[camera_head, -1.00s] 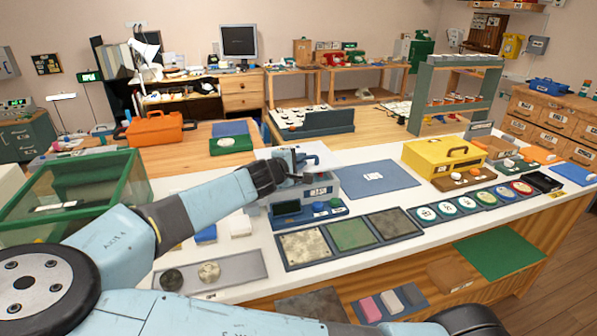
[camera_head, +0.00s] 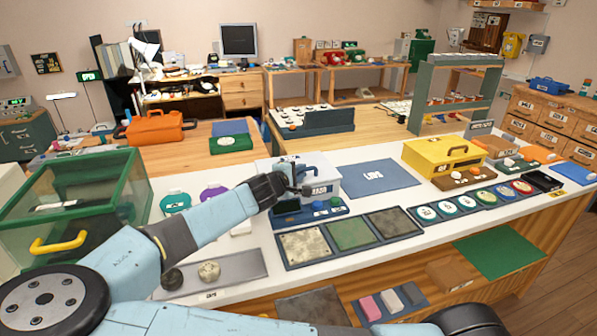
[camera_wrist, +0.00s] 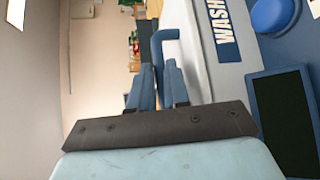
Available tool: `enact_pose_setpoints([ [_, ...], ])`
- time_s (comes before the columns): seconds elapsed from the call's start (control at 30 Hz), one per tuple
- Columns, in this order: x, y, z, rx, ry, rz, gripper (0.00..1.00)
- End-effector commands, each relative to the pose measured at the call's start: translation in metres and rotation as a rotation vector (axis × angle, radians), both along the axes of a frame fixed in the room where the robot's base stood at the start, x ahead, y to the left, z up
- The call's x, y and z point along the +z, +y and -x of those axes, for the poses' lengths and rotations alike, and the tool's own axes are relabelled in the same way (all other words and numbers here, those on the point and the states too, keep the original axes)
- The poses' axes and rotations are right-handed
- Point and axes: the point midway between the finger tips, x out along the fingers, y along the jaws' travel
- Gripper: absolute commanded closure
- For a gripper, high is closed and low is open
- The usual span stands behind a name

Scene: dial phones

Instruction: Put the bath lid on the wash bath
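The wash bath (camera_head: 322,189) is a pale box with a blue WASH label, on the white counter behind my gripper. The label also shows in the wrist view (camera_wrist: 222,20). The bath lid has a bent blue handle (camera_wrist: 166,36). The lid is at the top of the bath; my gripper hides part of it, so I cannot tell if it is fully seated. My gripper (camera_head: 298,188) reaches in from the left at the bath's near left side. In the wrist view its two blue fingers (camera_wrist: 160,86) are close together around the handle's lower part.
Teal (camera_head: 175,200) and purple (camera_head: 212,190) round things stand left, behind my arm. A tray of three panels (camera_head: 350,234) is in front. A yellow toolbox (camera_head: 442,158) stands further right.

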Motion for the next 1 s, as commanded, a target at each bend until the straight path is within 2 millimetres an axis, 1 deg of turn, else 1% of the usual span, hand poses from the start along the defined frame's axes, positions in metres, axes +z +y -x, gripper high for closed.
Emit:
enact_pose_setpoints([
  [0.03,0.001,0.000,0.000,0.000,-0.001,-0.001,0.79],
  [0.23,0.001,0.000,0.000,0.000,0.000,0.000,0.60],
  [0.47,0.001,0.001,0.000,0.001,-0.001,0.000,0.60],
  [0.63,0.009,0.001,0.000,0.001,-0.001,-0.001,0.60],
  [0.77,0.012,0.013,0.016,0.005,0.000,-0.003,0.60],
  [1.0,0.022,0.035,0.052,0.006,0.000,-0.002,0.60],
])
